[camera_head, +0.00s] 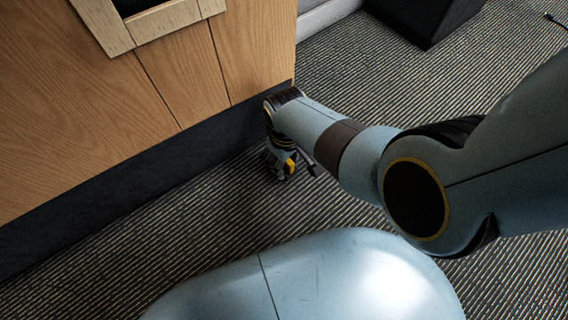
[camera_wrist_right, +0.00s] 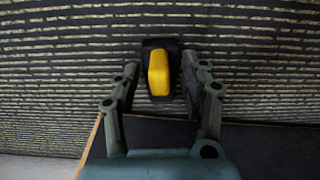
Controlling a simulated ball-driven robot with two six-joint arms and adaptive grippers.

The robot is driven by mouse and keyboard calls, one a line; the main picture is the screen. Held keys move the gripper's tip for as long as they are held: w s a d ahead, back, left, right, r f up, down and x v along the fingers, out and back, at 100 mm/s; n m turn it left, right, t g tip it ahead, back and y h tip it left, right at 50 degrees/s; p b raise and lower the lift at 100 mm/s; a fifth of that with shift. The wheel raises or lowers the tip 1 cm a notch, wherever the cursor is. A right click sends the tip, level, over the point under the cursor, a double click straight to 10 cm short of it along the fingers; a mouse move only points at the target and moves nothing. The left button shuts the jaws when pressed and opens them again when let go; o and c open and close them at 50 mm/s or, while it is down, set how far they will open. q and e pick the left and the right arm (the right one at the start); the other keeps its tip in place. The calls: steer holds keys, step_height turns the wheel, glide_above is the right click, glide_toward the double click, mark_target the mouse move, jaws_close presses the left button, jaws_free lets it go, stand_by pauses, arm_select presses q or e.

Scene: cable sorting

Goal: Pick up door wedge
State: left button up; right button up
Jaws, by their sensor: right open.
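The door wedge (camera_wrist_right: 159,74) looks like a yellow block with a black base. It lies on the striped carpet in the right wrist view. My right gripper (camera_wrist_right: 165,78) is open, with one finger on each side of the wedge and small gaps between. In the head view the right gripper (camera_head: 284,168) points down at the floor close to the wooden cabinet. My left gripper is not in view.
The wooden cabinet (camera_head: 90,110) with a dark plinth (camera_head: 130,182) stands left of the right gripper, very near it. A dark box-like piece (camera_head: 425,18) stands at the back. A thin dark object (camera_head: 555,19) lies far right. The carpet (camera_head: 345,75) between is clear.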

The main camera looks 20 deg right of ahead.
steer(key=shift+c, duration=0.4)
jaws_close()
steer(key=shift+r, duration=0.15)
